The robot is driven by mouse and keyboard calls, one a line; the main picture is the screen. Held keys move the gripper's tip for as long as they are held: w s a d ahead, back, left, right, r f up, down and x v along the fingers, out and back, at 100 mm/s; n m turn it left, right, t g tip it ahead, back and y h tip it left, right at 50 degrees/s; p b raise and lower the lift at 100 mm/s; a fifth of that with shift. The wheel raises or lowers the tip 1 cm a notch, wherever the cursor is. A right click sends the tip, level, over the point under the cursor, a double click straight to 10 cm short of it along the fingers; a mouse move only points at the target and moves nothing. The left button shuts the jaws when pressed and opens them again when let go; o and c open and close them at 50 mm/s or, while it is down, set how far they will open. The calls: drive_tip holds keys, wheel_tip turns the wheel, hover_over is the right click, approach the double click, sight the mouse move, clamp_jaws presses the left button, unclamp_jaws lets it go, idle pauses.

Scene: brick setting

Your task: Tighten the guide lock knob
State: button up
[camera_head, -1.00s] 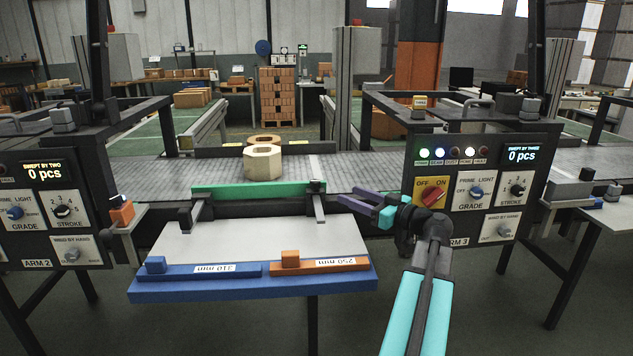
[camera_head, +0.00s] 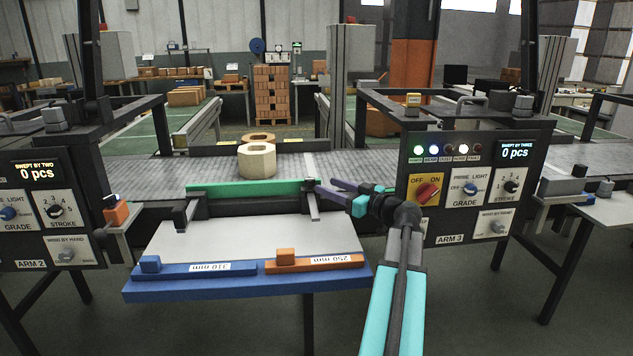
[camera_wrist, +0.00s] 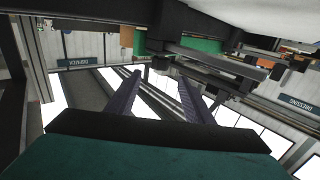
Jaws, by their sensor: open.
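The green guide bar (camera_head: 245,188) lies across the front edge of the conveyor, above a pale plate. A dark clamp block (camera_head: 310,185) sits at its right end on a grey slide arm; the lock knob itself is too small to tell apart from it. My gripper (camera_head: 326,188) comes from the right with its purple fingers level and apart, their tips beside this block. Whether they touch it I cannot tell. In the wrist view my fingers (camera_wrist: 158,80) are spread, with a small dark part (camera_wrist: 161,62) just beyond and between the tips and nothing held.
A blue tray (camera_head: 250,288) below holds a blue 310 mm bar (camera_head: 195,270) and an orange 250 mm bar (camera_head: 318,264). A control panel (camera_head: 470,190) stands close right of my gripper. A hexagonal tan block (camera_head: 257,161) sits on the conveyor behind the guide.

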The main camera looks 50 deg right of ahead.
sight(314, 181)
drive_tip(key=shift+w+a, duration=0.15)
drive_tip(key=shift+w, duration=3.35)
drive_tip(key=c, duration=1)
drive_tip(key=shift+d, duration=0.2)
drive_tip(key=shift+c, duration=0.2)
drive_tip(key=shift+a, duration=0.15)
